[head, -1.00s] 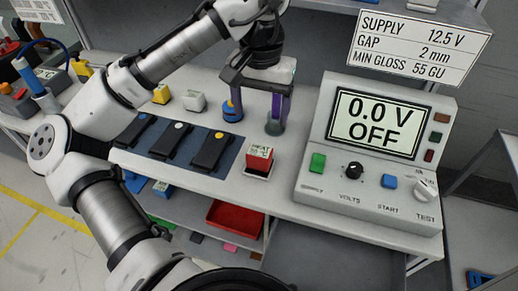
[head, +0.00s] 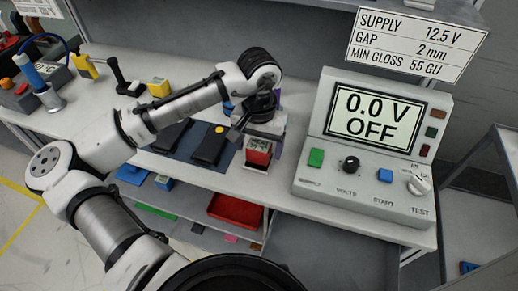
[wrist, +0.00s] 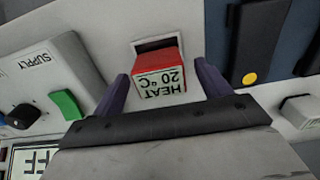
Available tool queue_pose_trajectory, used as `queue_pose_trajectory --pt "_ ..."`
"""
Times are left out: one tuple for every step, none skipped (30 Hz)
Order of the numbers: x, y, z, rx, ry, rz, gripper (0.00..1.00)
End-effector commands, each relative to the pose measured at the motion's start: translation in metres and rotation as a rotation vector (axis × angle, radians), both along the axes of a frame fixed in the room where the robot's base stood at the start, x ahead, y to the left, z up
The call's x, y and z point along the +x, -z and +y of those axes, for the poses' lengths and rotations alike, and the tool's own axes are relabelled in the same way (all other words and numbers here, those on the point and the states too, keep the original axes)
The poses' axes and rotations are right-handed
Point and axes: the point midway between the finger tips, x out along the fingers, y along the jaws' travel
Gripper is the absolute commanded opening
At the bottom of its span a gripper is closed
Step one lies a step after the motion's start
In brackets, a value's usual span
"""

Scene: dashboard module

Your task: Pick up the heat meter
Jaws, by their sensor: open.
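The heat meter (head: 258,153) is a small red block with a white label, standing on the bench left of the supply box. In the wrist view the heat meter (wrist: 159,78) shows its label "HEAT 20 °C" upside down. My gripper (wrist: 163,82) is open, with one purple finger on each side of the heat meter and visible gaps to it. In the head view my gripper (head: 257,135) is over the heat meter and the wrist hides part of it.
The supply box (head: 370,150), reading "0.0 V OFF", stands close on the right. A dark mat (head: 185,150) with black devices lies on the left. A yellow block (head: 158,87) stands farther back. A red tray (head: 236,209) sits on the shelf below.

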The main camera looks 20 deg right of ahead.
Motion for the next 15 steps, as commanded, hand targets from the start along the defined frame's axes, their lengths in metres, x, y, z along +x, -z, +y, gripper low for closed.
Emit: queue_pose_trajectory --pt "-0.0001 0.0008 0.0001 0.0 0.0 0.0 0.76" --pt "-0.0001 0.0009 0.0001 0.0 0.0 0.0 0.76" --pt "0.0 0.0008 0.0 0.0 0.0 0.0 0.76" --pt "0.0 0.0008 0.0 0.0 0.0 0.0 0.76" --pt "0.0 0.0007 0.0 0.0 0.0 0.0 0.76" --pt "0.0 0.0007 0.0 0.0 0.0 0.0 0.74" --pt "0.0 0.0006 0.0 0.0 0.0 0.0 0.7" --pt "0.0 0.0006 0.0 0.0 0.0 0.0 0.66" --pt "0.0001 0.0005 -0.0001 0.0 0.0 0.0 0.61" --pt "0.0001 0.0005 -0.0001 0.0 0.0 0.0 0.57" --pt "0.0001 0.0004 -0.0001 0.0 0.0 0.0 0.53" --pt "0.0001 0.0004 -0.0001 0.0 0.0 0.0 0.48" --pt "0.0001 0.0004 -0.0001 0.0 0.0 0.0 0.44" --pt "0.0001 0.0003 -0.0001 0.0 0.0 0.0 0.4" --pt "0.0001 0.0003 -0.0001 0.0 0.0 0.0 0.34"
